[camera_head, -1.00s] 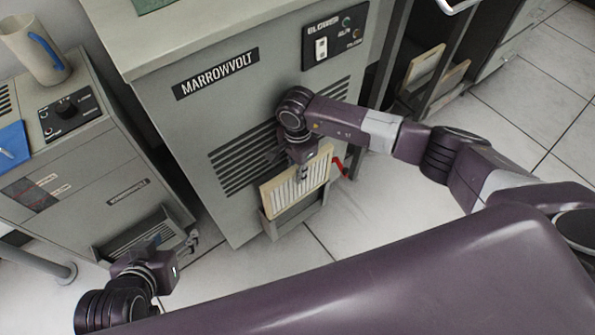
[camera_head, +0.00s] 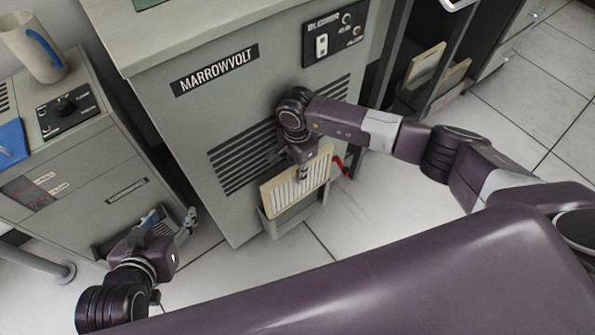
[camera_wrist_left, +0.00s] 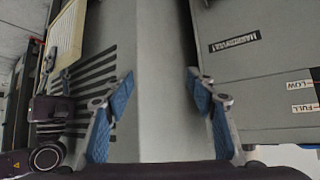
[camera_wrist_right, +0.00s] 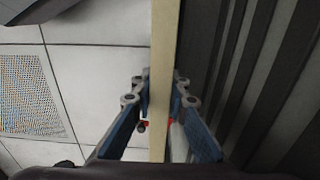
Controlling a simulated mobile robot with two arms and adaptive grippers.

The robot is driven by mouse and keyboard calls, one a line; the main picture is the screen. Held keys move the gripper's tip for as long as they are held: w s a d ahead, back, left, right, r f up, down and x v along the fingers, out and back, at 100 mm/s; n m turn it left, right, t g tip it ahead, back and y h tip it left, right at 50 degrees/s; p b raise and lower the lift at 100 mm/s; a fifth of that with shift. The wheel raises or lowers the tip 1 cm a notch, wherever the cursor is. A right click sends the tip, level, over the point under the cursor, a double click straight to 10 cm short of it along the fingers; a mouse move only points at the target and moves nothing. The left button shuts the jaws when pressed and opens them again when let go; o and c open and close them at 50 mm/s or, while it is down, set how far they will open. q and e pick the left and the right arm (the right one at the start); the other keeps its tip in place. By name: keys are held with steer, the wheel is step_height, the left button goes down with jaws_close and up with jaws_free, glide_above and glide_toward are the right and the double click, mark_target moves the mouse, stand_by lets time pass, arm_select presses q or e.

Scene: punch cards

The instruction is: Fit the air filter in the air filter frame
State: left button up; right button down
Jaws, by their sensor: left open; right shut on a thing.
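The air filter (camera_head: 286,193), a cream-edged panel with pale pleats, stands upright and slightly tilted at the lower front of the grey Marrowvolt cabinet. Its lower edge is at the grey air filter frame (camera_head: 290,219); how deep it sits cannot be told. My right gripper (camera_head: 303,172) is shut on the filter's upper part. In the right wrist view the filter's edge (camera_wrist_right: 163,70) runs between the blue-padded fingers. My left gripper (camera_head: 178,222) is open and empty, low near the left cabinet, left of the frame. The filter also shows at upper left in the left wrist view (camera_wrist_left: 66,45).
A red lever (camera_head: 339,164) sticks out just right of the filter. The Marrowvolt cabinet (camera_head: 200,130) has vent slots behind the filter. A smaller grey cabinet (camera_head: 95,180) stands left. More cream panels (camera_head: 425,66) stand on a rack at right. Tiled floor is clear in front.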

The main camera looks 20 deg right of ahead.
arm_select(q)
steer(key=shift+w+d+r+t+h+b, duration=0.15)
steer(key=shift+w+d+r+t, duration=0.1)
steer(key=shift+w+r+t, duration=0.25)
steer(key=shift+w+d+r+t+h+b, duration=0.1)
steer(key=shift+w+d+r+t, duration=0.2)
steer(key=shift+w+r, duration=0.3)
steer(key=shift+w+d+r+t+h+b, duration=0.2)
steer(key=shift+w+r+t, duration=0.2)
steer(key=shift+r, duration=0.25)
steer(key=w+r, duration=0.1)
steer(key=w+r+t, duration=0.1)
steer(key=r, duration=0.1)
steer(key=shift+d+t+b, duration=0.3)
steer(key=shift+d+b, duration=0.05)
steer(key=shift+d+r, duration=0.1)
steer(key=shift+r, duration=0.1)
stand_by(0.3)
steer(key=shift+w+d+r+t+h, duration=0.15)
steer(key=shift+r+t+h, duration=0.1)
steer(key=shift+t+h, duration=0.15)
steer(key=shift+w+d+r+t+b, duration=0.15)
steer(key=shift+d+r+t+b, duration=0.25)
steer(key=shift+r, duration=0.1)
steer(key=shift+w+d+r+t, duration=0.15)
steer(key=shift+r+t, duration=0.25)
steer(key=shift+r, duration=0.2)
